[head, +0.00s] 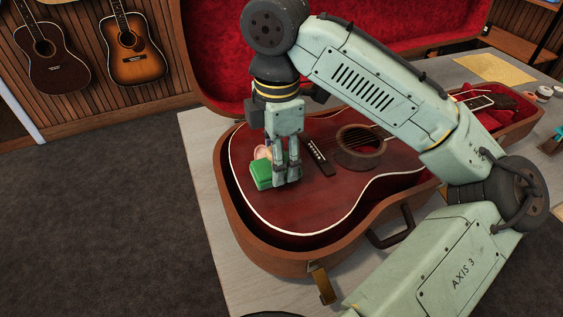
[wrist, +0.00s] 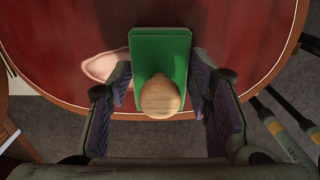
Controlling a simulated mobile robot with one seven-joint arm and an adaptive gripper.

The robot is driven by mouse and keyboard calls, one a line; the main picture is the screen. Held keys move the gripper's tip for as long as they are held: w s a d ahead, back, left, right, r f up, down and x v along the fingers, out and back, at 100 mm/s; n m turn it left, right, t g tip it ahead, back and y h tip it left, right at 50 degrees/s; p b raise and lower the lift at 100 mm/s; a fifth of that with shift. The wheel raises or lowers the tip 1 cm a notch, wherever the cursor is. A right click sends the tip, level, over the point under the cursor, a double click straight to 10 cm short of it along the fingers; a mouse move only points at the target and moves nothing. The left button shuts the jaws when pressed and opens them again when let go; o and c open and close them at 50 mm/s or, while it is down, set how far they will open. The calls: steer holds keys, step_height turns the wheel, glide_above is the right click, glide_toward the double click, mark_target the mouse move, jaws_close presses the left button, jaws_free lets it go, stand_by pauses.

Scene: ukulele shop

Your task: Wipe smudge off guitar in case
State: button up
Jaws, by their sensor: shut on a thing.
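A dark red guitar (head: 315,203) lies face up in an open brown case (head: 263,258) lined with red plush. My gripper (head: 287,181) points down over the guitar's lower body and is shut on a green wiping block (head: 261,175). In the wrist view the green block (wrist: 160,55) has a round wooden knob (wrist: 161,97) between my fingers (wrist: 166,98). The block is at the guitar's face; I cannot tell whether it touches. A pale pinkish smudge (wrist: 106,66) shows on the guitar just left of the block, partly hidden by my left finger.
The case stands on a pale table (head: 207,168), its red-lined lid (head: 225,70) raised at the back. A case latch (head: 322,284) and handle (head: 392,232) stick out at the front. Two guitars hang on the left wall. A yellow cloth (head: 495,69) lies at the back right.

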steer(key=shift+w+a, duration=0.45)
steer(key=shift+w, duration=0.95)
steer(key=shift+w+a, duration=0.5)
steer(key=shift+w, duration=0.95)
steer(key=shift+w+a, duration=0.45)
steer(key=shift+w, duration=0.95)
steer(key=shift+r, duration=0.1)
step_height(320, 180, up, 6)
step_height(320, 180, up, 3)
steer(key=shift+f, duration=0.1)
